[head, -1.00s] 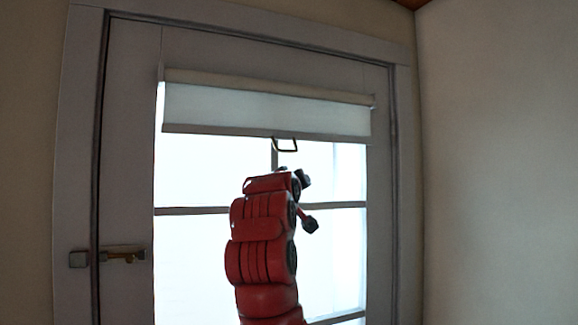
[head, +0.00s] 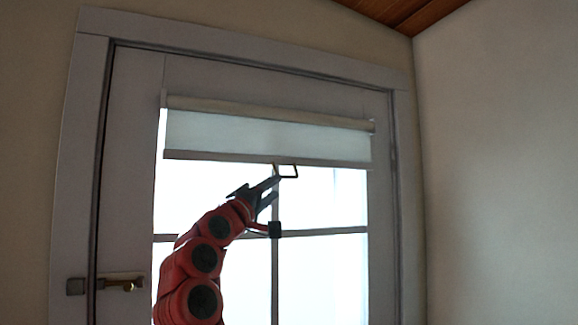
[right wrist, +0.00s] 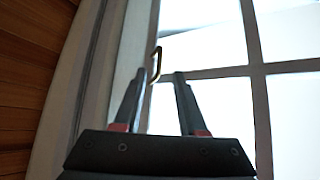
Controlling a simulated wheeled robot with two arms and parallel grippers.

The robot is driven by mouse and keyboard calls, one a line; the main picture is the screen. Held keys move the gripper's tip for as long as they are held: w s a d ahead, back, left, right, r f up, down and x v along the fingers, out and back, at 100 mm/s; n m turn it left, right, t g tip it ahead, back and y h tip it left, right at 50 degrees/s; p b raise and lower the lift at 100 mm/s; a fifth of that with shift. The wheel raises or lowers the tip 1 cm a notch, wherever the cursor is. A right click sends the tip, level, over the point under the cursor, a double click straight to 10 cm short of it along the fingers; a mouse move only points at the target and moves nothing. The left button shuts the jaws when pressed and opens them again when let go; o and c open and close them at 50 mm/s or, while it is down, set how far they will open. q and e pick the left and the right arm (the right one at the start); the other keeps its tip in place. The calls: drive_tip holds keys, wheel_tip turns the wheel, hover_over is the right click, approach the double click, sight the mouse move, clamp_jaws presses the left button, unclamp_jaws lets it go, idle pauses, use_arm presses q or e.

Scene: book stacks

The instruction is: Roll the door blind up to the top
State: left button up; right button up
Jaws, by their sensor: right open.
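The door blind (head: 262,136) is a short pale panel under a roller at the top of the door window, with a bar along its lower edge. A small dark loop handle (head: 288,172) hangs from that bar. My right gripper (head: 275,188) is open just below and left of the handle in the head view. In the right wrist view the handle (right wrist: 156,65) shows beyond and between the spread fingertips of the right gripper (right wrist: 158,76). I cannot tell whether they touch. My left gripper is not in view.
The grey door (head: 135,190) has a bright paned window below the blind and a brass lever handle (head: 122,283) at lower left. A plain wall (head: 500,180) stands close on the right. A wooden ceiling (head: 400,12) shows above.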

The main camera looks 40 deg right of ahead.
sight(287, 177)
drive_tip(key=p+x, duration=0.3)
drive_tip(key=x, duration=0.4)
drive_tip(key=shift+d+r+p, duration=0.1)
drive_tip(key=shift+r+p, duration=0.15)
drive_tip(key=shift+p, duration=0.15)
drive_tip(key=shift+w+d+r+p, duration=0.1)
drive_tip(key=shift+w+d+p, duration=0.2)
drive_tip(key=shift+d, duration=0.35)
drive_tip(key=shift+c, duration=0.3)
clamp_jaws()
drive_tip(key=shift+r, duration=0.1)
